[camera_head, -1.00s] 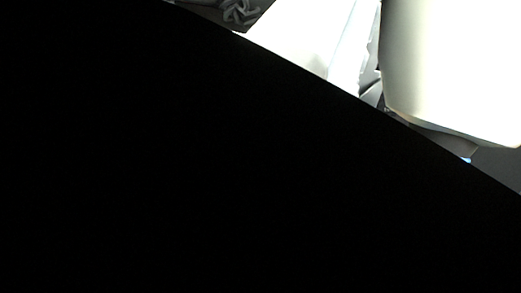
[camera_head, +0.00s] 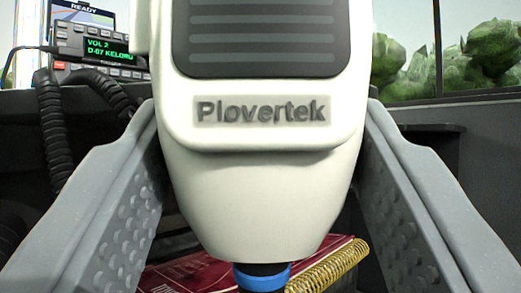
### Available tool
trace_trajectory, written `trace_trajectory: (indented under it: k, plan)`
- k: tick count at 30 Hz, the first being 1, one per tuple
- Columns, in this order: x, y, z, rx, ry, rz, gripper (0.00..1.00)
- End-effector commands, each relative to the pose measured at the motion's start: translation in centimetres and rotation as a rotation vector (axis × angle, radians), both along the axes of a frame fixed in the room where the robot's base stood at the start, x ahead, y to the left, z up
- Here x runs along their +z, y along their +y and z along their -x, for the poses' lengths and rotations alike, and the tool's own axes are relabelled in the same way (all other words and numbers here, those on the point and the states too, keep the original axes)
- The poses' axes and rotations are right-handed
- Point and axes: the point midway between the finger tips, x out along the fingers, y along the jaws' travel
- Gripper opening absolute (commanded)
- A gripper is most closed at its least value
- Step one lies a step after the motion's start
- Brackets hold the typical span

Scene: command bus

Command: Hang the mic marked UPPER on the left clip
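A white hand mic (camera_head: 262,190) with a dark ribbed grille and the name Plovertek fills the middle of the camera view, close up and upright. A blue ring (camera_head: 262,278) is around the cable at its lower end. My gripper (camera_head: 262,120) has one grey finger on each side of the mic, with the tips against its sides. It looks shut on the mic. The top of the mic is cut off by the picture edge. No UPPER mark shows on the visible face. I cannot make out a left clip.
A radio (camera_head: 98,47) with a green display stands at the upper left, with a coiled black cord (camera_head: 55,130) below it. A dark red book (camera_head: 195,275) and a yellow spiral binding (camera_head: 328,266) lie below the mic. A window (camera_head: 405,50) is at the upper right.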

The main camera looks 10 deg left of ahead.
Motion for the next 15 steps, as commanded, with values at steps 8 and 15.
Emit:
trace_trajectory:
  k: [8, 15]
  plan:
    - [-0.9, 0.4, -2.0, 0.0, -0.003, -0.001, 0.31]
    - [-1.2, 0.7, -3.5, 0.001, -0.001, 0.0, 0.31]
